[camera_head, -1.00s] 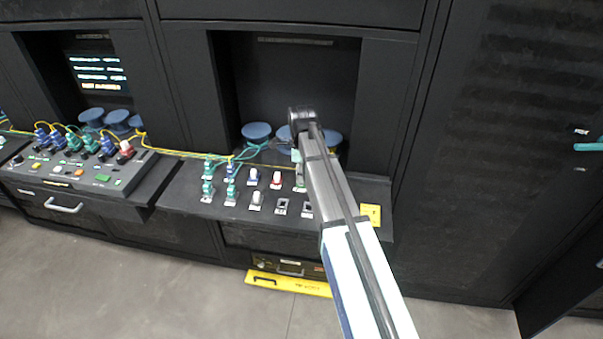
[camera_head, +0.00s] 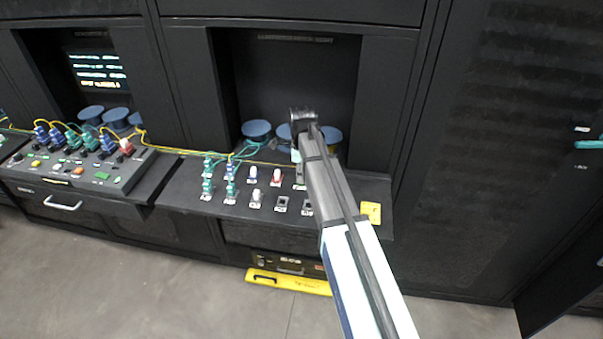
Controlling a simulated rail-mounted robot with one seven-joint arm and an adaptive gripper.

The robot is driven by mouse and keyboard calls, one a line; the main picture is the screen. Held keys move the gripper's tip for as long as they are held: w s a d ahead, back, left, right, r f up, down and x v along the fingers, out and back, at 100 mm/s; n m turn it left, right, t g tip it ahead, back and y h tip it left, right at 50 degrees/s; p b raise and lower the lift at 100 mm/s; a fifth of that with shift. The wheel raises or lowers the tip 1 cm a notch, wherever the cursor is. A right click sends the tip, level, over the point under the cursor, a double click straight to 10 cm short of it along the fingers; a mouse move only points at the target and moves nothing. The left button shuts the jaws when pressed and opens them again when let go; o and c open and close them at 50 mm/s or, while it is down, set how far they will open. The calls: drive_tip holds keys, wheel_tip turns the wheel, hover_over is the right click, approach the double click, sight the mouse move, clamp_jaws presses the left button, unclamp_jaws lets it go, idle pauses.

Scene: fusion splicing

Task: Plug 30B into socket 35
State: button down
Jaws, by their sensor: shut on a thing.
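My gripper (camera_head: 297,152) hangs over the back right of the black socket panel (camera_head: 178,190), mostly hidden behind my own arm. It is shut on a small pale plug, of which only a sliver shows beside the arm. A thin yellow cable (camera_head: 262,161) runs from the left toward it. Two dark, empty-looking sockets show at the front of the panel, one left (camera_head: 282,203) and one right (camera_head: 307,207). The labels are too small to read, so I cannot tell which is 35 or confirm 30B.
Teal plugs (camera_head: 207,188) stand at the panel's left, with white-topped (camera_head: 256,197) and red (camera_head: 276,177) ones near the middle. Blue round spools (camera_head: 256,131) sit in the recess behind. A console (camera_head: 90,170) with buttons and plugs stands left. A yellow tag (camera_head: 371,212) marks the right edge.

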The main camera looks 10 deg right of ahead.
drive_tip(key=c, duration=0.8)
unclamp_jaws()
wheel_tip(320, 180, up, 12)
drive_tip(key=shift+r, duration=0.1)
